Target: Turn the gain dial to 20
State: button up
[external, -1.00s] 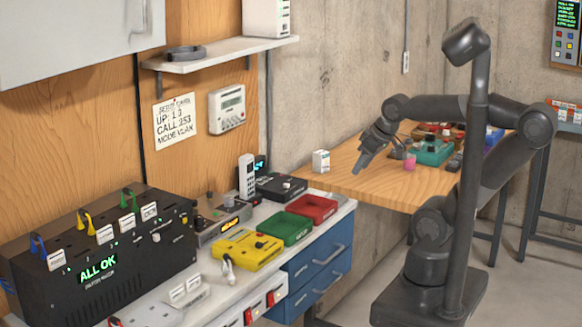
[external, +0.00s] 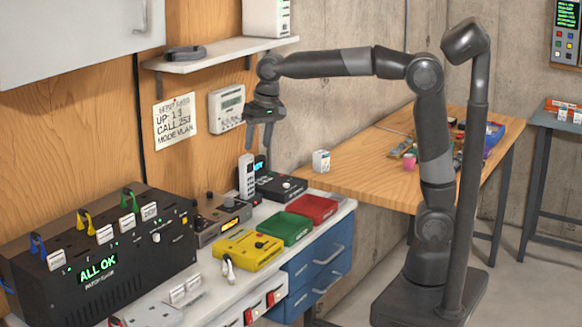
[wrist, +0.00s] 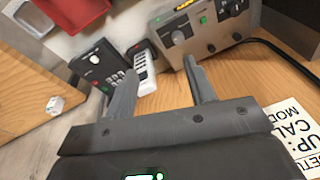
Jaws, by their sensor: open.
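My gripper (external: 259,146) points down with its two fingers apart and empty, above the back of the bench. It hangs over the white handset and the small devices, touching nothing that I can see. In the wrist view my gripper (wrist: 158,68) shows spread fingers. A grey box (external: 222,218) with an orange display stands on the bench; in the wrist view the grey box (wrist: 205,42) shows a dark round knob (wrist: 178,37). A black device (external: 279,187) with a pale knob stands to its right. No gain label or dial value is readable.
The white handset (external: 246,175) stands upright between the two devices. A yellow box (external: 247,252), a green tray (external: 285,229) and a red tray (external: 312,209) line the bench front. A large black panel (external: 100,250) is at left. A shelf (external: 220,52) hangs above.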

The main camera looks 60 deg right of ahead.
jog(key=w+a+f+g, duration=0.1)
jog(key=w+a+f, duration=0.1)
jog(key=w+a, duration=0.45)
jog(key=m+g, duration=0.1)
jog(key=m, duration=0.1)
send_over(197, 217)
notch_tip(197, 217, down, 5)
jog(key=shift+h, duration=0.3)
notch_tip(197, 217, down, 11)
jog(key=shift+d+r, duration=0.1)
jog(key=shift+c, duration=0.3)
jog(key=c, duration=0.9)
